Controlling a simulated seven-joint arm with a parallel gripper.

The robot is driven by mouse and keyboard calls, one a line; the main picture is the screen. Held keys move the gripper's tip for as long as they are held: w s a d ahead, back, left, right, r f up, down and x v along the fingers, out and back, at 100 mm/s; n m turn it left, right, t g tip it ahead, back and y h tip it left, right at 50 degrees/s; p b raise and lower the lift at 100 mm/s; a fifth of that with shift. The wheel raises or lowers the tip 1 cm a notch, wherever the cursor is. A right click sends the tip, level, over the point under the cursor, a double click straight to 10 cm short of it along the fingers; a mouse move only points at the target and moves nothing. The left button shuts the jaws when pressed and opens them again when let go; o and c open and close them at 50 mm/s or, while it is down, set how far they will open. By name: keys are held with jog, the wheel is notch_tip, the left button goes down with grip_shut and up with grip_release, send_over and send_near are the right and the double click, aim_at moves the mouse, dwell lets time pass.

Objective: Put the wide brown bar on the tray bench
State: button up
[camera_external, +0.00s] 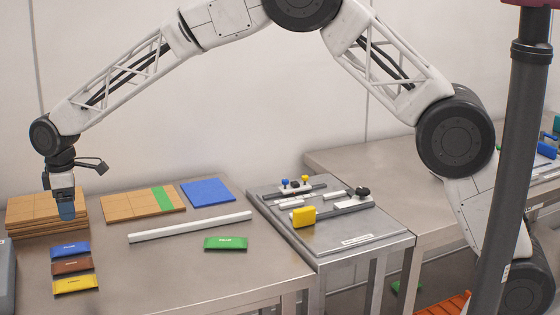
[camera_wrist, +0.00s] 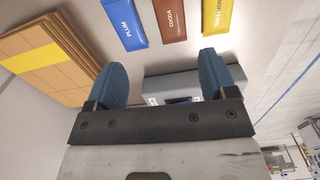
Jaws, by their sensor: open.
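The brown bar (camera_external: 73,266), marked COCOA in the wrist view (camera_wrist: 168,20), lies flat on the left metal bench (camera_external: 190,275). It lies between a blue bar (camera_external: 70,249) and a yellow bar (camera_external: 76,284). My gripper (camera_external: 66,212) is open with its blue fingers apart and nothing between them. In the external view it hangs in front of the cardboard stack, beyond the bars and apart from them. I cannot tell which bench is the tray bench; another metal bench (camera_external: 340,160) stands at the right.
A cardboard stack (camera_external: 30,210), a cardboard sheet with a green stripe (camera_external: 125,204), a blue square (camera_external: 208,192), a white rod (camera_external: 190,228) and a green bar (camera_external: 226,243) lie on the bench. A fixture plate (camera_external: 345,240) with clamps stands right. A grey box (camera_external: 6,270) is at the left edge.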

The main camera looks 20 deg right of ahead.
jog(key=w+d+r+m, duration=0.2)
jog(key=d+r, duration=0.4)
jog(key=d, duration=0.6)
jog(key=w+d+r+m, duration=0.2)
jog(key=d+r, duration=0.5)
jog(key=d, duration=0.5)
jog(key=s+d+r+m, duration=0.1)
jog(key=s+d+r, duration=0.15)
jog(key=d, duration=0.55)
jog(key=s+d+r+m+t, duration=0.1)
jog(key=d+r+m, duration=0.15)
jog(key=d, duration=0.55)
jog(key=s+d+r+m, duration=0.1)
jog(key=s+d+r, duration=0.15)
jog(key=d, duration=0.55)
jog(key=s+d+r+m+t, duration=0.1)
jog(key=s+d+m, duration=0.1)
jog(key=s+d, duration=0.55)
jog(key=s+d+r+m, duration=0.15)
jog(key=s+d, duration=0.25)
jog(key=d, duration=0.7)
jog(key=s+d+f+m, duration=0.2)
jog(key=s+d, duration=0.3)
jog(key=s, duration=0.4)
jog(key=s+d+f+m, duration=0.3)
jog(key=s+d, duration=0.3)
jog(key=s, duration=0.3)
jog(key=shift+d+f+m+t, duration=0.25)
jog(key=shift+f+m+t, duration=0.05)
jog(key=shift+f, duration=0.3)
